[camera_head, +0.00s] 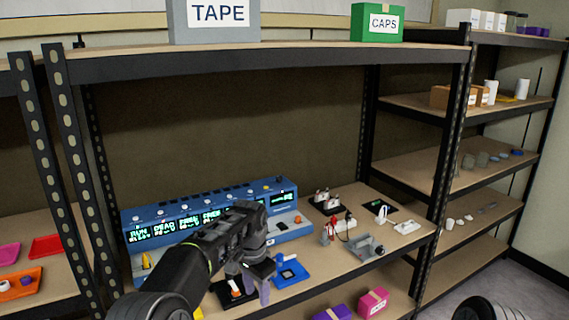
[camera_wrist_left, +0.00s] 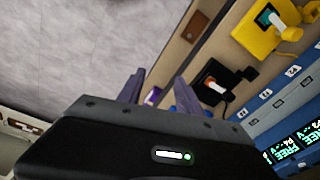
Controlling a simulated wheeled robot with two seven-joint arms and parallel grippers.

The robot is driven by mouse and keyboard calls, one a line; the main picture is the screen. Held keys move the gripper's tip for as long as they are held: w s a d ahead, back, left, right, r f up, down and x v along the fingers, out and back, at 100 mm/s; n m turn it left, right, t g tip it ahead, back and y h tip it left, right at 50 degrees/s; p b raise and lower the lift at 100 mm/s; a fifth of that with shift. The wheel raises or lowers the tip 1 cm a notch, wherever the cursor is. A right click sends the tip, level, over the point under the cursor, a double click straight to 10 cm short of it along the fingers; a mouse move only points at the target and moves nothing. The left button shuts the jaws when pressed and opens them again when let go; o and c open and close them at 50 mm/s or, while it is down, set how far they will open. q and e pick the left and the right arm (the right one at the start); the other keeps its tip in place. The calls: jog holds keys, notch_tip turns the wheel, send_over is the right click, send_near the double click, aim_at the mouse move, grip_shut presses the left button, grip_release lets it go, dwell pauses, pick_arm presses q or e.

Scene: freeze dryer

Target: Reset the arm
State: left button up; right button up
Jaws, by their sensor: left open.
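My left arm reaches in from the bottom left over the shelf. My left gripper (camera_head: 256,284) points down in front of the blue machine (camera_head: 160,216), between a black holder (camera_head: 226,297) and a blue holder (camera_head: 291,271). In the left wrist view the two grey-purple fingers of the gripper (camera_wrist_left: 158,92) stand apart, with nothing seen held between them. The blue machine also shows in the left wrist view (camera_wrist_left: 262,122), with lit green displays. My right gripper is not in view.
The wrist view shows a yellow holder (camera_wrist_left: 262,35) and a black holder (camera_wrist_left: 212,82) beside the fingers. A grey device (camera_head: 366,248) sits on the shelf at right. The upper shelf (camera_head: 300,56) holds a TAPE box (camera_head: 215,22) and a green CAPS box (camera_head: 377,24).

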pick_arm(q)
jog(key=w+d+f+n+t+h, duration=0.2)
jog(key=d+f, duration=0.4)
jog(key=f, duration=0.3)
jog(key=s+f+n+h, duration=0.2)
jog(key=s+f, duration=0.6)
jog(key=f, duration=0.3)
jog(key=s+a+f+n, duration=0.2)
jog(key=s+f, duration=0.1)
jog(key=s, duration=0.7)
jog(key=s+a+f+n+g, duration=0.1)
jog(key=s+a+f+n, duration=0.1)
jog(key=s, duration=0.9)
jog(key=s+a+f+n+g, duration=0.1)
jog(key=s+f, duration=0.3)
jog(key=s, duration=0.7)
jog(key=shift+s+a+f+n, duration=0.2)
jog(key=shift+a+f+n, duration=0.05)
jog(key=shift+a+n, duration=0.5)
jog(key=shift+w+d, duration=0.1)
jog(key=shift+d, duration=0.05)
